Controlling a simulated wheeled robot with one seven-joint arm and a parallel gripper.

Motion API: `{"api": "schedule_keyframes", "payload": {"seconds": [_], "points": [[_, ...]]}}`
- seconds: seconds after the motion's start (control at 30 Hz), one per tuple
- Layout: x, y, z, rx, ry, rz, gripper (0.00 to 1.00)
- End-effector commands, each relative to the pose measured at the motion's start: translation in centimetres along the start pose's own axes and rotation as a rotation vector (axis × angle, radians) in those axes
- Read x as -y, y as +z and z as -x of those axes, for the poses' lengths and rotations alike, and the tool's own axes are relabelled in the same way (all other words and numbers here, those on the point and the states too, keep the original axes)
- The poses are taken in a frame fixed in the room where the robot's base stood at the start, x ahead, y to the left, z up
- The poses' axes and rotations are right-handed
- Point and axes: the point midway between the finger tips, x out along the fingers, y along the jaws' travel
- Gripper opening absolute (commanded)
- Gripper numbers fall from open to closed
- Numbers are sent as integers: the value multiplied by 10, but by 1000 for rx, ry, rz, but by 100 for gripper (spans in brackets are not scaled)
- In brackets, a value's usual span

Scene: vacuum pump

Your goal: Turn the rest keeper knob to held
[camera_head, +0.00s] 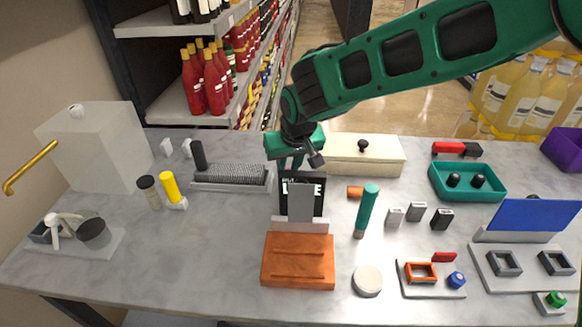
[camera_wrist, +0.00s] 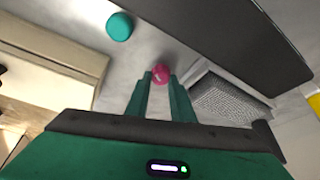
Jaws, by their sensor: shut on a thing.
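A small magenta knob (camera_wrist: 162,72) shows in the wrist view between the tips of my gripper (camera_wrist: 160,80), whose two green fingers are shut on it. Its pointer and any markings are too small to read. In the head view my gripper (camera_head: 290,162) reaches down just behind an upright black sign (camera_head: 288,187), which hides the fingertips and the knob. The sign shows as a large dark panel (camera_wrist: 225,30) close to the fingers in the wrist view.
A grey textured tray (camera_head: 232,180) lies left of my gripper, and a cream box (camera_head: 375,158) to the right. A teal cylinder (camera_head: 367,210) stands right of the sign. An orange block (camera_head: 298,262) lies in front.

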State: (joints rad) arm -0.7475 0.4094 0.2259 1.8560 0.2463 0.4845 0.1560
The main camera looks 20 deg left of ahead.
Motion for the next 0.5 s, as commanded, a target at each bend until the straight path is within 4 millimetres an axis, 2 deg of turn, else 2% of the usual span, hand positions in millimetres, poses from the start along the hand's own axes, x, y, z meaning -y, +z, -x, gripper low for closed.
{"api": "schedule_keyframes", "payload": {"seconds": [0.03, 0.5], "points": [[-5, -1, 0, 0, -11, 32, 0], [-7, -1, 0, 2, -149, 367, 0]]}}
